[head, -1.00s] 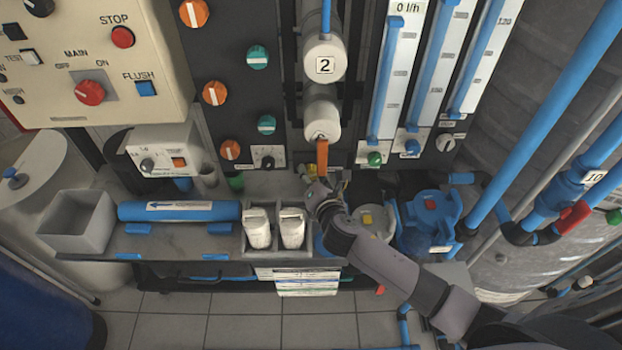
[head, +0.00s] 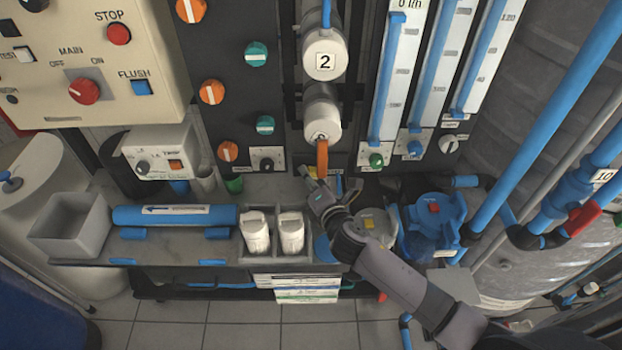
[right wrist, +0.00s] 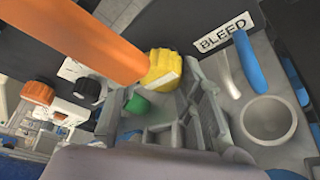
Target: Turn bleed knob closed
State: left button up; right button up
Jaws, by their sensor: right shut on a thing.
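The bleed knob is yellow with a pale pointer bar (right wrist: 165,70), beside the BLEED label (right wrist: 222,32) in the right wrist view. My right gripper (right wrist: 182,98) is at the knob, with its jaws shut on it; the exact contact is partly hidden. In the head view my right gripper (head: 314,182) reaches in from the lower right, just below the orange tube (head: 322,158), and mostly hides the knob. My left gripper is in neither view.
The orange tube passes close to the gripper in the wrist view. Two white bottles (head: 257,233) stand in a holder on the bench to the left. A blue-capped housing (head: 433,215) stands to the right. Flowmeters (head: 390,80) rise behind.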

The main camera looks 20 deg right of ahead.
jog(key=o, duration=1.2)
jog(key=shift+c, duration=0.2)
jog(key=shift+s, duration=0.15)
jog(key=v, duration=1.1)
jog(key=shift+s, duration=0.4)
jog(key=shift+d+r, duration=0.1)
jog(key=shift+r, duration=0.05)
jog(key=s+d+r+p, duration=0.1)
jog(key=d+r+p, duration=0.2)
jog(key=r+p, duration=0.4)
jog(key=shift+d, duration=0.4)
jog(key=shift+f, duration=0.1)
